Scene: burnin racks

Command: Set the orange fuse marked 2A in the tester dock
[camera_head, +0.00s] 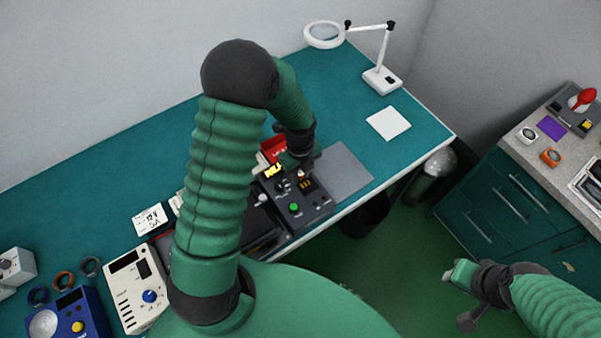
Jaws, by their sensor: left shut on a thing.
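A dark tester box (318,208) with a green button and a small slotted area stands near the front edge of the teal bench. My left gripper (299,174) reaches down over the back of this box and is shut on a small piece with an orange tint, which looks like the orange fuse (301,176). The gripper hides most of it, and its marking cannot be read. I cannot tell whether the fuse touches the dock. My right gripper (463,296) hangs over the green floor, away from the bench; its finger opening is unclear.
A red bin (273,149) and a yellow-marked item (273,171) stand close behind the box. A grey mat (343,172) lies to its right. A white power supply (136,287), a blue device (70,317) and a magnifier lamp (382,79) are also on the bench.

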